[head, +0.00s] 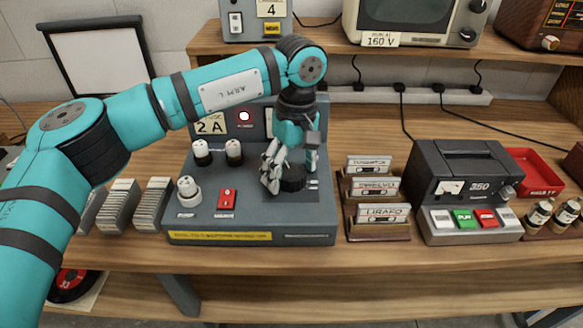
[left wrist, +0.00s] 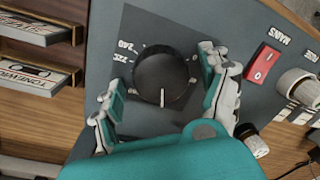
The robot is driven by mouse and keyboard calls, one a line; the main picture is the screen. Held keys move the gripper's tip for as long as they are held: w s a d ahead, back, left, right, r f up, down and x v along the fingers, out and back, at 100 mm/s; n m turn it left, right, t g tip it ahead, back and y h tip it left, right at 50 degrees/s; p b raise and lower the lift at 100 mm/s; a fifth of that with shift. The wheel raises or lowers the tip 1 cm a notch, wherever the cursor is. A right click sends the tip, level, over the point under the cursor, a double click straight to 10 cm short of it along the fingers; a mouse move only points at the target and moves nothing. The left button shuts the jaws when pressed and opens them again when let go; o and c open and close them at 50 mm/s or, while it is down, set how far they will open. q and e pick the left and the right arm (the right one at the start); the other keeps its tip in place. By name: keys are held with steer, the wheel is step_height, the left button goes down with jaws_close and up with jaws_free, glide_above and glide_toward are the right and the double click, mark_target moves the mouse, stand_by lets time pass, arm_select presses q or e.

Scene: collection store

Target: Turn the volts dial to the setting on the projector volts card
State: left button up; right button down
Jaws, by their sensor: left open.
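The volts dial (head: 292,178) is a round black knob on the sloped grey control panel (head: 330,215). In the left wrist view the dial (left wrist: 160,72) has a white pointer line on its lower side, with printed numbers, one reading 240, at its upper left. My left gripper (head: 290,172) comes down from above. Its open fingers (left wrist: 160,82) stand on either side of the dial; I cannot tell whether they touch it. A card reading 160 V (head: 380,40) hangs on the upper shelf under a screen set; its small upper line is hard to read. My right gripper is out of view.
A red switch (head: 227,199) and white-topped knobs (head: 188,190) are left of the dial. A cassette rack (head: 378,208) and a tape recorder (head: 465,195) stand to the right. Another card reads 2 A (head: 211,125). A red tray (head: 535,170) is farther right.

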mark_target(295, 169)
arm_select(q)
step_height(295, 169, up, 12)
steer(key=shift+w+d, duration=0.25)
steer(key=shift+d, duration=0.1)
